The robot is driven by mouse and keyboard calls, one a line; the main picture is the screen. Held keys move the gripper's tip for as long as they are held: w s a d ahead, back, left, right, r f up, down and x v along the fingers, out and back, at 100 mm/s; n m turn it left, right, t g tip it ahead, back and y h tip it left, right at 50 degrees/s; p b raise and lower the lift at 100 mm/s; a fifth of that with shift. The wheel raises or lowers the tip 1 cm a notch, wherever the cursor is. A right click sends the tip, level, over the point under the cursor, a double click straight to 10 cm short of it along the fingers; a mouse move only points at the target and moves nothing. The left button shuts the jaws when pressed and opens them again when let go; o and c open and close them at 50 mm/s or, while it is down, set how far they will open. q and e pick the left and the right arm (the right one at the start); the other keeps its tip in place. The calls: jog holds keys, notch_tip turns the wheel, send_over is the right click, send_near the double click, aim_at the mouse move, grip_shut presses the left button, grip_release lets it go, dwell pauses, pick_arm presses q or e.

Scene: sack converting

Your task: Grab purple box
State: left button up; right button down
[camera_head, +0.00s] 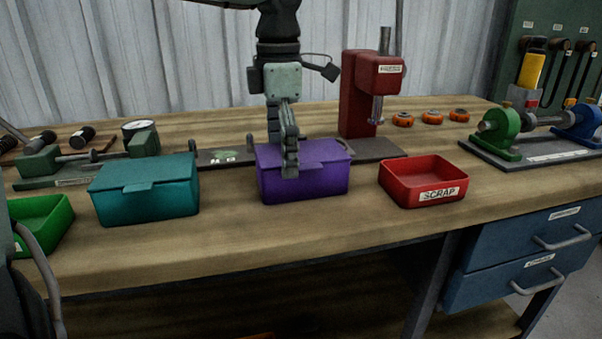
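The purple box (325,181), with a lid and a front tab, stands upright on the workbench near the middle. My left gripper (290,172) points down over the left part of the box, its fingertips overlapping the lid and upper front in the picture. The fingers appear nearly edge-on, one in front of the other, so their gap is hidden. I cannot tell whether they touch the box. The box rests at bench level. My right gripper is not in view.
A teal lidded box (150,196) and a green bin (40,222) stand left. A red scrap bin (425,184) stands right. A red press (368,85) rises behind the purple box. A fixture (535,130) sits far right. Bare bench lies in front of the boxes.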

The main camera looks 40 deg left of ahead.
pick_arm(q)
notch_tip(320, 180, down, 3)
jog(key=shift+a+f, duration=0.1)
jog(key=shift+c, duration=0.2)
jog(key=c, duration=1.4)
jog(key=shift+o, duration=0.2)
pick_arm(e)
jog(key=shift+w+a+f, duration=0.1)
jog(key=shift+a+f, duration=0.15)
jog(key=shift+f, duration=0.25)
